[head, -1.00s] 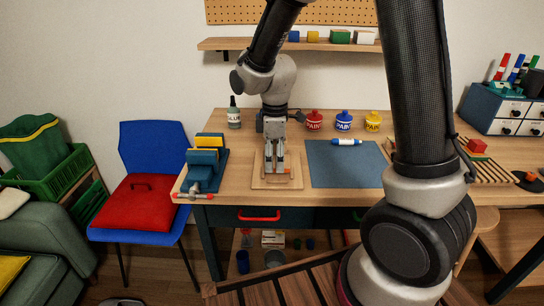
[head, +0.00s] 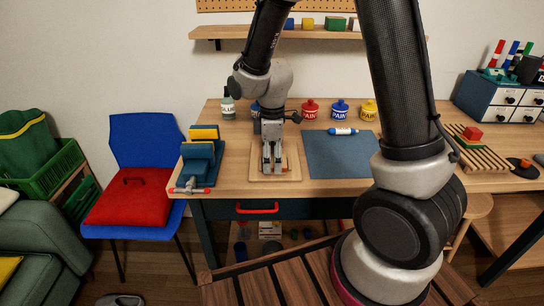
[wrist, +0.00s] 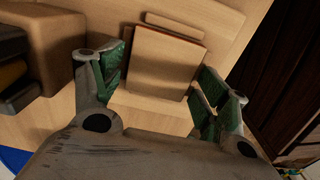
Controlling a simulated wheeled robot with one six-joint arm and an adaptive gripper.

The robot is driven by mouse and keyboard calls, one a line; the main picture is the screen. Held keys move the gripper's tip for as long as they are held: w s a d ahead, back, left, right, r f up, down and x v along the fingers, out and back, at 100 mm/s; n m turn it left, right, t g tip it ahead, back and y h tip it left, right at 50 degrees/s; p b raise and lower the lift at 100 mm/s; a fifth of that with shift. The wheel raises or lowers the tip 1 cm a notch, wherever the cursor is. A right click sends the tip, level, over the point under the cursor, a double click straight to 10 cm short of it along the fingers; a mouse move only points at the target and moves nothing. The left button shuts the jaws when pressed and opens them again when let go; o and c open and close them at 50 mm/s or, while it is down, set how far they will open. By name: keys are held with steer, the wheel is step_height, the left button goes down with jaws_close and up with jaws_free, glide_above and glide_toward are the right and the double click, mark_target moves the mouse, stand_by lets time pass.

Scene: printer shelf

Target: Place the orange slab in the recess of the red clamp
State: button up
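A flat tan-orange slab (wrist: 165,60) lies on a pale wooden board (wrist: 120,118) in the wrist view. The board also shows near the table's front edge in the head view (head: 290,174). My gripper (head: 272,168) points down over the board. Its two green-padded fingers (wrist: 163,85) are spread on either side of the slab, with narrow gaps. In the head view the fingers mostly hide the slab. The clamp (head: 197,168) stands left of the board; its body looks blue-teal, with red ends on its front handle. A yellow piece (head: 205,133) is at its back.
A blue mat (head: 338,158) with a marker (head: 342,131) lies right of the board. A glue bottle (head: 228,106) and paint pots (head: 340,109) stand behind. A blue chair (head: 145,140) with a red cushion is left of the table.

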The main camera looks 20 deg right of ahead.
mark_target(272, 161)
stand_by(0.3)
step_height(272, 161, up, 8)
steer(key=shift+f, duration=0.1)
stand_by(0.3)
stand_by(0.3)
steer(key=shift+s+d+m, duration=0.15)
steer(key=shift+s+m, duration=0.2)
steer(key=shift+m, duration=0.45)
steer(key=shift+s+d+f+m+g, duration=0.15)
steer(key=shift+s+m+g, duration=0.05)
steer(key=shift+s+m, duration=0.2)
steer(key=shift+s+d+f+m+g, duration=0.1)
steer(key=shift+s+d+m+g, duration=0.1)
steer(key=shift+s+m, duration=0.15)
steer(key=s+d+r+m+t, duration=0.5)
steer(key=s+d+r+m, duration=0.6)
steer(key=s+d+r, duration=0.3)
steer(key=s+r, duration=0.1)
steer(key=s, duration=0.1)
steer(key=shift+s+r, duration=0.4)
